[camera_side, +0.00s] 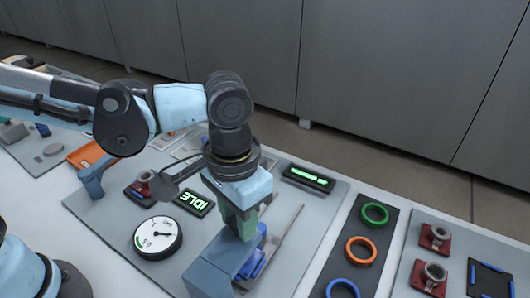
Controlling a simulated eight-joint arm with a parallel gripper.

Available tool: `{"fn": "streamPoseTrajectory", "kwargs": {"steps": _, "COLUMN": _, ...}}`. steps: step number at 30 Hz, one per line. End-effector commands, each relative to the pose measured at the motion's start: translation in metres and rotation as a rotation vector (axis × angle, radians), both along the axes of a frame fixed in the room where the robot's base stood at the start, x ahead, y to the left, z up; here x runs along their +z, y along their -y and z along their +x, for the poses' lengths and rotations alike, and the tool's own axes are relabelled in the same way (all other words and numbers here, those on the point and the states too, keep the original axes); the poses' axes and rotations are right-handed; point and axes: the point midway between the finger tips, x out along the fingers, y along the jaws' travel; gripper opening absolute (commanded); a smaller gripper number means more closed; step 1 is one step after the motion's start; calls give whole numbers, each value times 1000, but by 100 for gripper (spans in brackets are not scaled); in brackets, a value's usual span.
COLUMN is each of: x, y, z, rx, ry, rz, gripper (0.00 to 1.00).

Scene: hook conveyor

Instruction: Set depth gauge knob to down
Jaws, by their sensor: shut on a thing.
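My gripper (240,230) points down in the middle of the grey panel, just over the blue-grey block (212,268). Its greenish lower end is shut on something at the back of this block. The held thing is hidden, and I cannot make out its shape. A round gauge (158,238) with a white face, a dark needle and a green arc lies left of the block. I cannot tell a depth gauge knob apart in this view, nor which way it is set.
Another green-lit display (308,179) is at the back right. Green (375,214), orange (361,250) and blue (342,289) rings lie on a dark strip to the right. Red-based parts (435,237) stand farther right.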

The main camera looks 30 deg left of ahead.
Motion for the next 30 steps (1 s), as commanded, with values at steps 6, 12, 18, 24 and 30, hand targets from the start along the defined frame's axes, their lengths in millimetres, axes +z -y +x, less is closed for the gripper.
{"fn": "streamPoseTrajectory", "kwargs": {"steps": 6, "x": -2, "y": 0, "z": 0, "rx": 0, "ry": 3, "rz": -2, "gripper": 54}}
{"fn": "streamPoseTrajectory", "kwargs": {"steps": 12, "x": -1, "y": 0, "z": 0, "rx": 0, "ry": 2, "rz": -1, "gripper": 58}}
{"fn": "streamPoseTrajectory", "kwargs": {"steps": 18, "x": 2, "y": 0, "z": 0, "rx": 0, "ry": 2, "rz": -1, "gripper": 58}}
{"fn": "streamPoseTrajectory", "kwargs": {"steps": 24, "x": 23, "y": 0, "z": 0, "rx": 0, "ry": 2, "rz": -1, "gripper": 58}}
{"fn": "streamPoseTrajectory", "kwargs": {"steps": 30, "x": 56, "y": 0, "z": 0, "rx": 0, "ry": 2, "rz": -1, "gripper": 58}}
